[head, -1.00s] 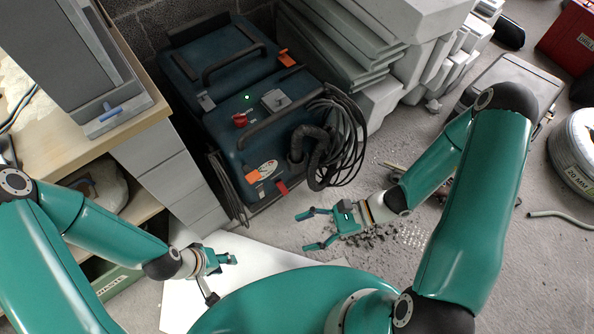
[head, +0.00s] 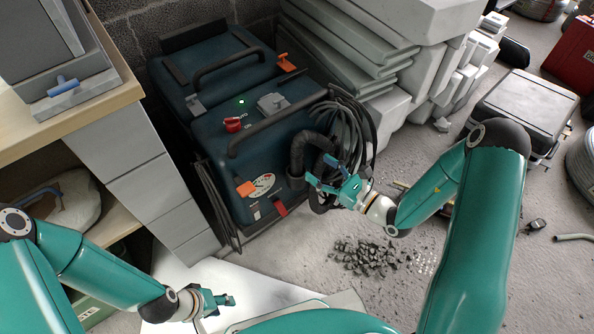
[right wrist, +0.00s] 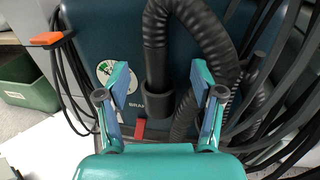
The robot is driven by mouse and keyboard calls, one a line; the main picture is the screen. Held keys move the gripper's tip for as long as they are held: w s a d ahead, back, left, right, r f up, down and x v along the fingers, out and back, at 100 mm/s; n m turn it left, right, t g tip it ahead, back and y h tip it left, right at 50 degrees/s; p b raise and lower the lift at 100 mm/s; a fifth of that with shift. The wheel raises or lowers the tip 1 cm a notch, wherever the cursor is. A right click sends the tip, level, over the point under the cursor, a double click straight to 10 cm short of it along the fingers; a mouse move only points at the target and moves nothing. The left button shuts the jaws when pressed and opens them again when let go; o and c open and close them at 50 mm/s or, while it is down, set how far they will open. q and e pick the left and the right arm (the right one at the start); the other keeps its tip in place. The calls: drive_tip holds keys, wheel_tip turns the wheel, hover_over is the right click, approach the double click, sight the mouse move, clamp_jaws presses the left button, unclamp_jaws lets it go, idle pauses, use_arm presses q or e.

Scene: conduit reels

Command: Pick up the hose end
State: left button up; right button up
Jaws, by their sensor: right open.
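The black corrugated hose (head: 312,143) hangs in a loop at the front right corner of the dark blue machine (head: 212,122). In the right wrist view the hose (right wrist: 157,38) runs down to a smooth dark cuff (right wrist: 157,103), its end, against the machine's front. My right gripper (head: 320,170) is open and points at the hose. In the right wrist view its fingertips (right wrist: 160,76) stand on either side of the hose, with gaps at both sides. My left gripper (head: 231,299) is low over the white sheet, away from the hose; its jaws are too small to judge.
Pale stacked slabs (head: 345,45) stand behind. Dark rubble (head: 365,257) lies on the floor. A grey case (head: 525,103) stands at right. A cabinet (head: 150,175) bounds the left.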

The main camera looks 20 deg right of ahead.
drive_tip(key=b+x, duration=0.2)
drive_tip(key=x, duration=0.5)
drive_tip(key=shift+a+b, duration=0.35)
drive_tip(key=shift+b, duration=0.05)
drive_tip(key=shift+w+a, duration=0.15)
drive_tip(key=shift+w, duration=0.2)
drive_tip(key=shift+c, duration=0.3)
drive_tip(key=c, duration=1.1)
drive_tip(key=shift+r, duration=0.15)
wheel_tip(320, 180, up, 28)
drive_tip(key=p, duration=1.2)
wheel_tip(320, 180, up, 8)
drive_tip(key=p, duration=0.5)
hover_over(302, 158)
drive_tip(key=x, duration=0.2)
drive_tip(key=shift+s, duration=0.1)
